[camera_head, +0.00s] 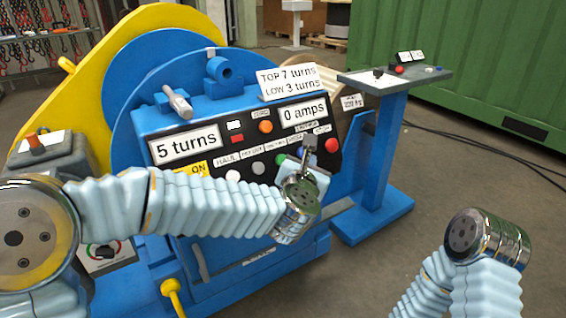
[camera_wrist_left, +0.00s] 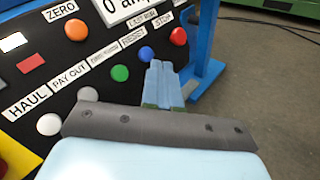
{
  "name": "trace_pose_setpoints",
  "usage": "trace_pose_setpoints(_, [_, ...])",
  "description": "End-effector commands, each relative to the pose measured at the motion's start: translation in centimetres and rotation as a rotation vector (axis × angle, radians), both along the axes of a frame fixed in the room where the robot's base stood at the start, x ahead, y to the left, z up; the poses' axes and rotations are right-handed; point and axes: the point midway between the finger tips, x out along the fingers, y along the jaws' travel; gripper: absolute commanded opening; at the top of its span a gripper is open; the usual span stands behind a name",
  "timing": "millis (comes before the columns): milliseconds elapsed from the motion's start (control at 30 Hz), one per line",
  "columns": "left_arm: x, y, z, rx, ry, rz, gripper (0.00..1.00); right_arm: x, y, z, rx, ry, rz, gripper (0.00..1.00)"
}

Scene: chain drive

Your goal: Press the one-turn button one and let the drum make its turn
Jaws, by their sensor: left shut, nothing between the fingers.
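The control panel (camera_head: 215,140) on the blue winch reads "5 turns" and "0 amps". The small label above the green button is blurred and seems to read one turn. My left gripper (camera_head: 308,146) is shut and empty in front of the panel's right part. In the left wrist view its fingertips (camera_wrist_left: 160,65) overlap the blue button's lower edge; contact cannot be told. The drum is mostly hidden.
A sign (camera_head: 289,83) on top reads "TOP 7 turns, LOW 3 turns". A blue pedestal (camera_head: 390,140) with a small tray stands to the right. A green container (camera_head: 480,70) is behind. Open floor lies right. My right arm's gripper is hidden.

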Motion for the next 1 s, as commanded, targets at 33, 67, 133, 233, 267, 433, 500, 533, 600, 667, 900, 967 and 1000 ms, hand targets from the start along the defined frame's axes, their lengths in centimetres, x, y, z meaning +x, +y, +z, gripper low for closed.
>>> trace_pose_setpoints(33, [0.0, 0.0, 0.0, 0.001, 0.000, 0.000, 0.00, 0.0, 0.0, 0.0, 0.000, 0.000, 0.000, 0.00])
trace_pose_setpoints(67, [0.0, 0.0, 0.0, 0.001, 0.000, -0.001, 0.00, 0.0, 0.0, 0.0, 0.000, 0.000, 0.000, 0.00])
trace_pose_setpoints(133, [0.0, 0.0, 0.0, 0.003, 0.000, -0.001, 0.00, 0.0, 0.0, 0.0, 0.000, 0.000, 0.000, 0.00])
trace_pose_setpoints(233, [0.1, 0.0, -0.1, 0.004, 0.001, -0.001, 0.00, 0.0, 0.0, 0.0, 0.000, 0.000, 0.000, 0.00])
trace_pose_setpoints(267, [0.1, 0.1, -0.1, 0.004, 0.001, -0.001, 0.00, 0.0, 0.0, 0.0, 0.000, 0.000, 0.000, 0.00])
trace_pose_setpoints(433, [1.0, 0.7, -0.7, 0.005, 0.001, 0.000, 0.00, 0.0, 0.0, -0.2, 0.000, -0.001, 0.000, 0.00])
trace_pose_setpoints(500, [1.6, 1.2, -1.2, 0.006, 0.001, 0.000, 0.00, 0.1, -0.1, -0.3, -0.001, -0.001, -0.002, 0.00])
trace_pose_setpoints(533, [1.9, 1.4, -1.4, 0.005, 0.002, 0.000, 0.00, 0.1, -0.1, -0.4, -0.001, -0.001, -0.002, 0.00])
trace_pose_setpoints(600, [2.7, 2.0, -1.9, 0.005, 0.002, 0.000, 0.00, 0.1, -0.1, -0.5, -0.002, -0.002, -0.003, 0.00])
trace_pose_setpoints(667, [3.3, 2.4, -2.3, 0.005, 0.002, 0.000, 0.00, 0.1, -0.2, -0.6, -0.002, -0.002, -0.003, 0.00])
trace_pose_setpoints(900, [5.4, 3.9, -3.8, 0.006, 0.000, -0.002, 0.00, 0.2, -0.5, -1.9, -0.008, -0.005, -0.010, 0.00])
trace_pose_setpoints(967, [5.8, 4.2, -4.0, 0.006, 0.001, -0.001, 0.00, 0.3, -0.6, -2.2, -0.010, -0.005, -0.011, 0.00])
trace_pose_setpoints(1000, [6.0, 4.3, -4.1, 0.006, 0.002, -0.002, 0.00, 0.3, -0.7, -2.3, -0.010, -0.006, -0.012, 0.00])
